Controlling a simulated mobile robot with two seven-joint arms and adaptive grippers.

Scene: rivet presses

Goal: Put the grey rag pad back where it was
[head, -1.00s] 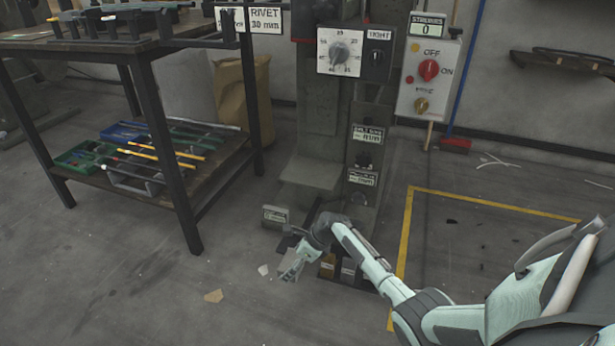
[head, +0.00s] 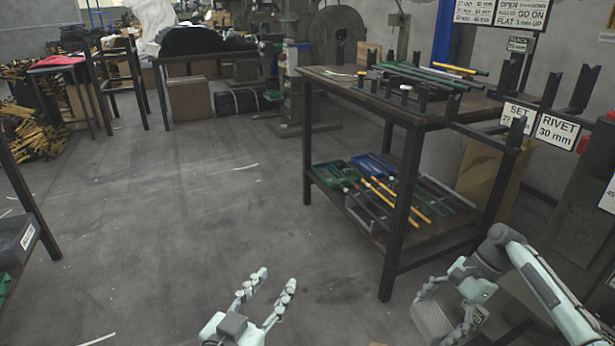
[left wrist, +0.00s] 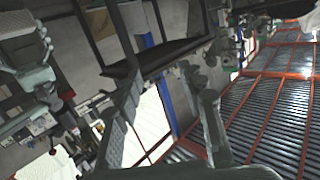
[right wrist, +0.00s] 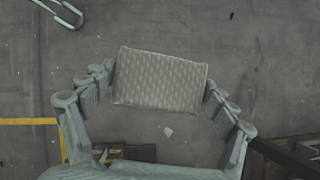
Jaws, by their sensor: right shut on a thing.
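The grey rag pad (right wrist: 160,80) is a flat, light grey ribbed rectangle. In the right wrist view my right gripper (right wrist: 158,88) is shut on it, with the fingers at its two short ends, above the concrete floor. In the head view the pad (head: 432,322) shows low at the right, partly covered by the fingers of my right gripper (head: 446,308). My left gripper (head: 267,290) is open and empty at the bottom middle of the head view. Its spread fingers also show in the left wrist view (left wrist: 165,95).
A dark workbench (head: 340,85) with rods on top and trays on its lower shelf stands just beyond my right gripper. A press stands at the right edge. A low rack with a grey bin (head: 14,242) is at the left. The floor (head: 220,200) between is clear.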

